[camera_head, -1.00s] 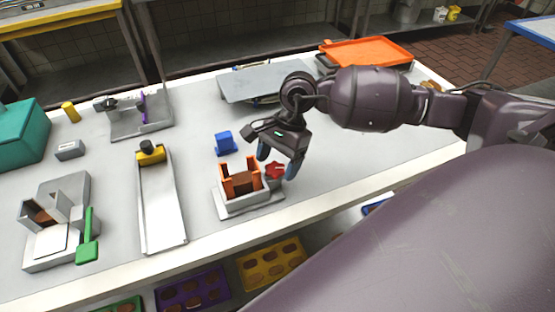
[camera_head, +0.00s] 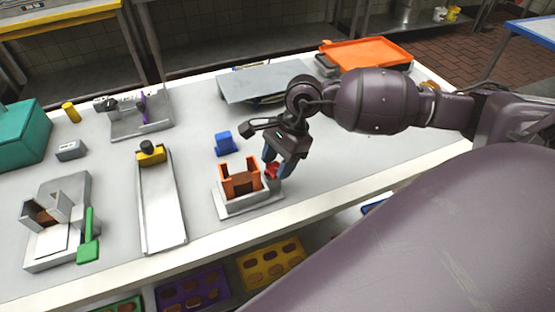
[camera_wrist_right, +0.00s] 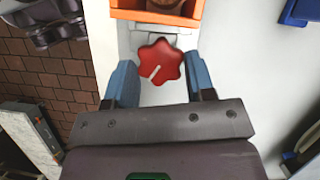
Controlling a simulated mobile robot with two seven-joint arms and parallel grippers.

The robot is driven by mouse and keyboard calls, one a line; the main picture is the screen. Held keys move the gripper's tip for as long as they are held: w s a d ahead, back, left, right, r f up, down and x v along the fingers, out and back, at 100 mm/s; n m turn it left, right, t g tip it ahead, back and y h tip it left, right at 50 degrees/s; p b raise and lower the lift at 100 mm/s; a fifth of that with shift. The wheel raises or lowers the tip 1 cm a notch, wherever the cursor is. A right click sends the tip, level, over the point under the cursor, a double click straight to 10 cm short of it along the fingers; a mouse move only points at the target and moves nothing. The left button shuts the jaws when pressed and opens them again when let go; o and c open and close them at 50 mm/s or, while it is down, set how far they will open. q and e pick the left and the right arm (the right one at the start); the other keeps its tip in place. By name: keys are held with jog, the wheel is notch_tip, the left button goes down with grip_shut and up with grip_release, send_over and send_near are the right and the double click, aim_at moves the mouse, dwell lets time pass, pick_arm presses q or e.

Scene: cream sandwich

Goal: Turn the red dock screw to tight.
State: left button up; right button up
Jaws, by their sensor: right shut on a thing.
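The red dock screw (camera_head: 271,170) is a lobed knob at the right side of the dock (camera_head: 248,204), a light grey base with an orange holder (camera_head: 227,186) on it. A brown piece sits inside the holder. In the right wrist view the red screw (camera_wrist_right: 160,63) shows a pale pointer line aimed down and left. My right gripper (camera_head: 274,172) is shut on the screw, with blue fingers on both sides of it. In the wrist view the fingertips (camera_wrist_right: 161,82) flank the knob. Fingers partly hide the screw in the head view. My left gripper is out of view.
A blue block (camera_head: 225,144) stands just behind the dock. A long grey tray (camera_head: 163,205) with a yellow part lies to the left. A grey plate (camera_head: 265,84) and an orange tray (camera_head: 370,53) are behind. The counter's right part is clear.

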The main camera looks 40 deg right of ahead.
jog(key=m+t, duration=0.1)
jog(key=m, duration=0.1)
jog(key=shift+s+r+m+p, duration=0.1)
jog(key=shift+m+p, duration=0.2)
jog(key=shift+m, duration=0.1)
jog(key=m+t+p, duration=0.1)
jog(key=m, duration=0.2)
jog(key=shift+s+a+h, duration=0.1)
jog(key=shift+s+h, duration=0.05)
jog(key=shift+h, duration=0.15)
jog(key=m+t, duration=0.1)
jog(key=m, duration=0.1)
jog(key=shift+m+h, duration=0.3)
jog(key=shift+m+p, duration=0.3)
jog(key=shift+m, duration=0.4)
jog(key=shift+t+h, duration=0.3)
jog(key=o, duration=0.9)
